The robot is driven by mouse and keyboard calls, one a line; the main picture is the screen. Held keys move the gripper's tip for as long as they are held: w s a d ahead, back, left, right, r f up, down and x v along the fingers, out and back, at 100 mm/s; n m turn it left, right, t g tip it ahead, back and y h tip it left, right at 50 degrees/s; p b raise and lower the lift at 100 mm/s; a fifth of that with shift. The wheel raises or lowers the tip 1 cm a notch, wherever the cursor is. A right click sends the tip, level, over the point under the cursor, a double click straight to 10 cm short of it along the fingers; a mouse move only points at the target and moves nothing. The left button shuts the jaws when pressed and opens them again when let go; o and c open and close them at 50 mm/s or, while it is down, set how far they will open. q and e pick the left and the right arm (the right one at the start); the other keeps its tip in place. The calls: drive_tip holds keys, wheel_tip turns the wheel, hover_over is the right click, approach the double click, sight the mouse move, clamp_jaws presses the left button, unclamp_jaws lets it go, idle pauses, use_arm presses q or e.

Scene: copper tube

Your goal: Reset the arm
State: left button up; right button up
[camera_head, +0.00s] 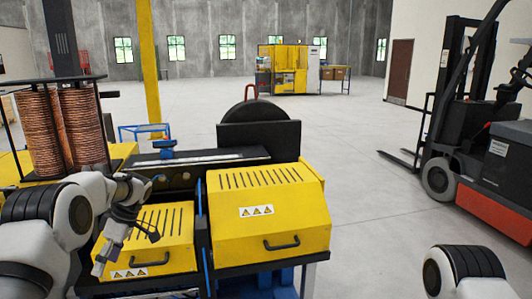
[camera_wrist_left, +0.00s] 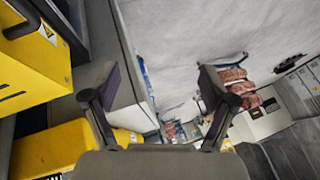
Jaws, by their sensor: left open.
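My left arm comes in from the left in the head view. Its gripper (camera_head: 148,236) hangs in front of the smaller yellow machine cover (camera_head: 160,226), partly overlapping it in the picture; I cannot tell the exact gap. In the left wrist view the two fingers of my left gripper (camera_wrist_left: 157,82) stand wide apart with nothing between them. Of my right arm only a white and black link shows at the lower right of the head view; its gripper is out of view. Tall copper coils (camera_head: 62,133) stand at the left on the machine.
A larger yellow cover (camera_head: 268,212) with a black handle is beside the smaller one. A forklift (camera_head: 470,140) stands at the right. A yellow workstation (camera_head: 285,68) is far back. Open grey floor (camera_head: 365,195) lies between. Yellow machine parts also border the left wrist view (camera_wrist_left: 35,60).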

use_arm(q)
drive_tip(key=s+d+f+m+g+h+b, duration=0.15)
drive_tip(key=s+d+f, duration=0.35)
drive_tip(key=f, duration=0.5)
drive_tip(key=s+d+f+m+b, duration=0.2)
drive_tip(key=s+d+f+m, duration=0.15)
drive_tip(key=s+f, duration=0.55)
drive_tip(key=s+d+f+m+g+h+b, duration=0.15)
drive_tip(key=s+d+f, duration=0.3)
drive_tip(key=f, duration=0.75)
drive_tip(key=s+d+f+m+t+b, duration=0.1)
drive_tip(key=s+d+m+t, duration=0.15)
drive_tip(key=s, duration=0.45)
drive_tip(key=s+d+f+m+t+h, duration=0.1)
drive_tip(key=s+d+f+m, duration=0.1)
drive_tip(key=s+m, duration=0.3)
drive_tip(key=s+d+f+m+t+b, duration=0.1)
drive_tip(key=s+d+m+t, duration=0.15)
drive_tip(key=s, duration=0.55)
drive_tip(key=w+m, duration=0.1)
drive_tip(key=w+t, duration=0.1)
drive_tip(key=w+m, duration=0.1)
drive_tip(key=w, duration=0.1)
drive_tip(key=shift+a+f+m+t, duration=0.1)
drive_tip(key=shift+f+m+t, duration=0.2)
drive_tip(key=shift+m+t, duration=0.1)
drive_tip(key=shift+s, duration=0.1)
